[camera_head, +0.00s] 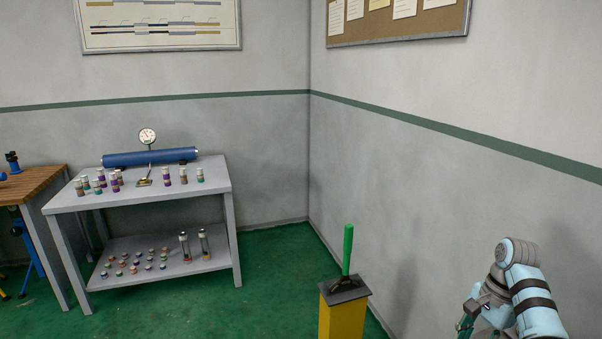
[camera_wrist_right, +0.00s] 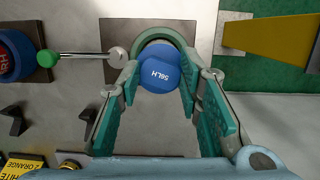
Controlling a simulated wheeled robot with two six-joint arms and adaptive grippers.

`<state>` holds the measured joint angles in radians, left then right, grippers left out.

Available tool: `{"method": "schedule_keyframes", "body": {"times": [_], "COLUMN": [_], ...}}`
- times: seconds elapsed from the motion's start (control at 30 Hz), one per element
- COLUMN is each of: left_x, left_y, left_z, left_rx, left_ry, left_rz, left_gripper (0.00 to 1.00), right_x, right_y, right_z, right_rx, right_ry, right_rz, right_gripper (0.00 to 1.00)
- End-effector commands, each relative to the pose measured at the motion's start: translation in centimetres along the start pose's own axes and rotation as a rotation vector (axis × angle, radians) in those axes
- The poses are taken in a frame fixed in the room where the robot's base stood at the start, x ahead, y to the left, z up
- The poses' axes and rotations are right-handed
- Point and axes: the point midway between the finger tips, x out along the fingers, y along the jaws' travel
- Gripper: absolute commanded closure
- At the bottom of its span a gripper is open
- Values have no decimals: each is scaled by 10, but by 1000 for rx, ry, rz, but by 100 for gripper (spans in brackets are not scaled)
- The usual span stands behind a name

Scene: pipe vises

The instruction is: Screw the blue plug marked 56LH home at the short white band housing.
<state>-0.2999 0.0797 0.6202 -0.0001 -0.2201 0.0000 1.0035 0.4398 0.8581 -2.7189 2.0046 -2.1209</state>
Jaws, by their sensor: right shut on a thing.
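I cannot see a short white band on this housing. In the head view my right gripper (camera_head: 467,322) is at the lower right, partly cut off, and the plug cannot be made out there. My left gripper is not in view.
In the wrist view another blue part marked RH (camera_wrist_right: 10,56) lies at left, beside a rod with a round knob (camera_wrist_right: 117,57). A yellow label (camera_wrist_right: 22,167) is lower left. In the head view a grey table (camera_head: 140,198) holds several banded cylinders; a yellow post (camera_head: 342,315) bears a green lever.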

Motion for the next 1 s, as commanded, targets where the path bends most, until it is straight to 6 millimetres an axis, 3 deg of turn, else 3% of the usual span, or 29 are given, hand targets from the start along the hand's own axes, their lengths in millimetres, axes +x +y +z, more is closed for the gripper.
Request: {"method": "schedule_keyframes", "body": {"times": [0.13,0.4,0.57,0.73,0.77,0.8,0.83,1.0], "left_x": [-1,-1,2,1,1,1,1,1], "left_y": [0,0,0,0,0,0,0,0], "left_z": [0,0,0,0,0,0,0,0], "left_rx": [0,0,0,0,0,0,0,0], "left_ry": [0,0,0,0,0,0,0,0], "left_rz": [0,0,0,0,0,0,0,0], "left_gripper": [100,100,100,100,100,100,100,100], "right_x": [0,0,0,0,0,0,0,0], "right_y": [0,1,0,1,1,1,1,0], "right_z": [2,2,2,2,2,2,2,1], "right_rx": [-234,-266,-448,-453,-452,-452,-452,-450], "right_ry": [-6,-5,-5,-5,-5,-5,-5,-4], "right_rz": [51,58,93,94,94,94,94,93], "right_gripper": [100,100,100,100,63,57,52,51]}}
